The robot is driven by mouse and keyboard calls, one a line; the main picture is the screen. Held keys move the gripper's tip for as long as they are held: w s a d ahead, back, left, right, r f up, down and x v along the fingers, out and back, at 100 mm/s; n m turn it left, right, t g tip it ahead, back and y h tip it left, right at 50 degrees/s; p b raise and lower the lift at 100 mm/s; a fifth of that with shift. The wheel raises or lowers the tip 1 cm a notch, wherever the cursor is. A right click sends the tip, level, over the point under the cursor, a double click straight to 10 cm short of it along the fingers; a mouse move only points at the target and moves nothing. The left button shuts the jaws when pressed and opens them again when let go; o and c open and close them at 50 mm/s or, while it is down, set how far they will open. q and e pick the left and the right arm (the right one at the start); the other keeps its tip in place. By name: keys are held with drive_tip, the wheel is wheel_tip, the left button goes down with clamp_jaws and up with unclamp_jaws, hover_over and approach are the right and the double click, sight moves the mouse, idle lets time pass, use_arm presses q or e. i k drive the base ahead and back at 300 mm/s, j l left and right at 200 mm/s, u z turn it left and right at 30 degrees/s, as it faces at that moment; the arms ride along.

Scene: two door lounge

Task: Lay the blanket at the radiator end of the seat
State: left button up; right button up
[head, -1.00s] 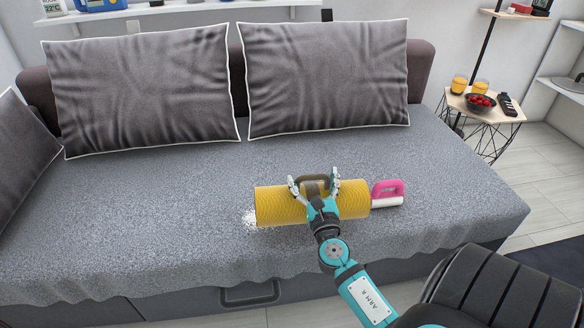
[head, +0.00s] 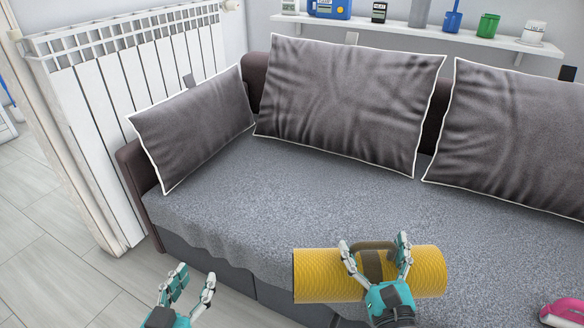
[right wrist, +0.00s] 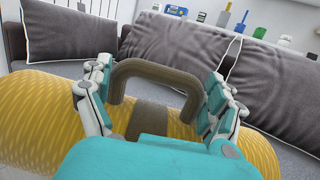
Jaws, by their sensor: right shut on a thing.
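The blanket is a rolled yellow bundle (head: 318,277) with a brown strap and handle, near the front of the grey sofa seat (head: 250,215). My right gripper (head: 375,250) is shut on the blanket's handle. The yellow roll (right wrist: 40,120) and brown handle (right wrist: 150,72) fill the lower part of the right wrist view, between the fingers. Whether the roll touches the seat is unclear. My left gripper (head: 192,285) is open and empty, low in front of the sofa's left part. The white radiator (head: 130,90) stands beside the sofa's left end.
Grey cushions (head: 350,100) line the sofa back, and a smaller cushion (head: 195,125) leans at the radiator end. The seat in front of it is clear. A pink-handled roller (head: 565,312) lies at the right. A wall shelf (head: 430,35) holds bottles and cups.

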sight(253, 203)
drive_tip(key=i+u, duration=0.25)
drive_tip(key=i, duration=0.15)
drive_tip(key=i+l+u, duration=0.1)
drive_tip(key=i+u, duration=0.2)
drive_tip(key=i, duration=0.15)
drive_tip(key=u, duration=0.65)
